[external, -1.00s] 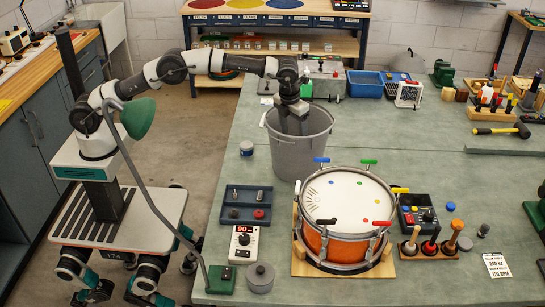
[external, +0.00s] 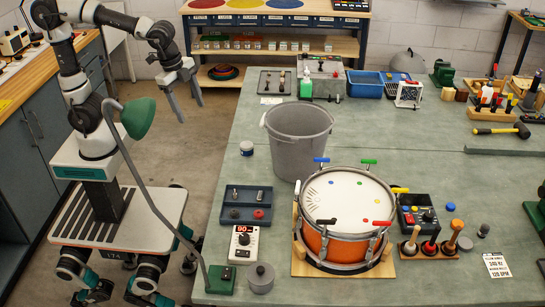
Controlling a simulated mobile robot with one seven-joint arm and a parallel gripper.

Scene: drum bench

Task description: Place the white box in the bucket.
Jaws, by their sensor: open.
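The grey bucket (external: 297,140) stands upright on the bench, behind the drum. Its near wall hides its bottom, so I cannot tell what lies inside. No plain white box shows for certain on the bench. A white device with a red display (external: 243,243) stands at the bench's front left, and a white gridded item (external: 409,94) stands at the back. My gripper (external: 191,108) is open and empty, its two fingers apart and pointing down. It is in the air left of the bucket and well clear of it, beyond the bench's left edge.
An orange drum (external: 346,215) with coloured clamps sits in front of the bucket. A blue bin (external: 365,84) stands at the back. Bare bench surface lies right of the bucket.

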